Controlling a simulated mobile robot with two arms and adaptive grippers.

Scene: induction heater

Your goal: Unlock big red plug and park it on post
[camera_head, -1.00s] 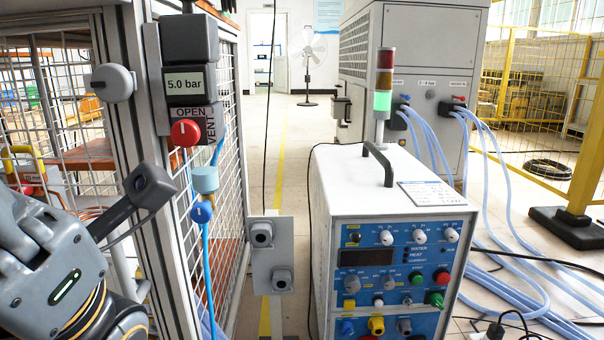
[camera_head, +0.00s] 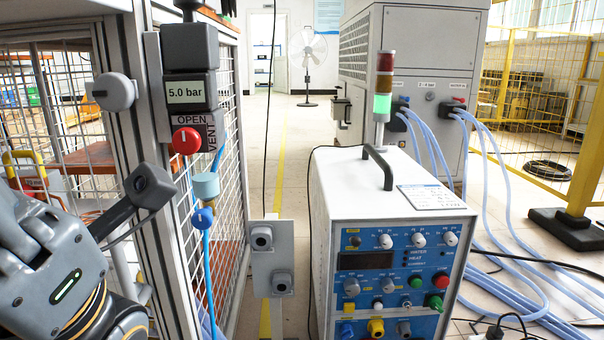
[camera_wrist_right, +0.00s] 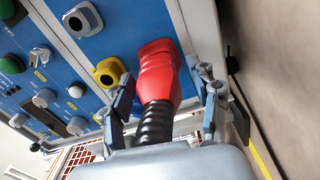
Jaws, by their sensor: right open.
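In the right wrist view a big red plug (camera_wrist_right: 158,72) with a black ribbed cable sleeve (camera_wrist_right: 156,122) stands against the blue front panel. Its front end meets the panel, but I cannot tell how it is locked. My right gripper (camera_wrist_right: 165,98) is open, with one finger on each side of the plug and a visible gap at the right finger. A grey plate with two grey holders (camera_head: 271,262) on a post stands left of the heater. My left arm is at the left edge; its fingers are not visible.
The white heater cabinet (camera_head: 385,190) has knobs and sockets on its front, including a yellow socket (camera_head: 376,328). A mesh cage with a red valve knob (camera_head: 186,141) stands at left. Pale blue hoses (camera_head: 505,265) lie on the floor at right.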

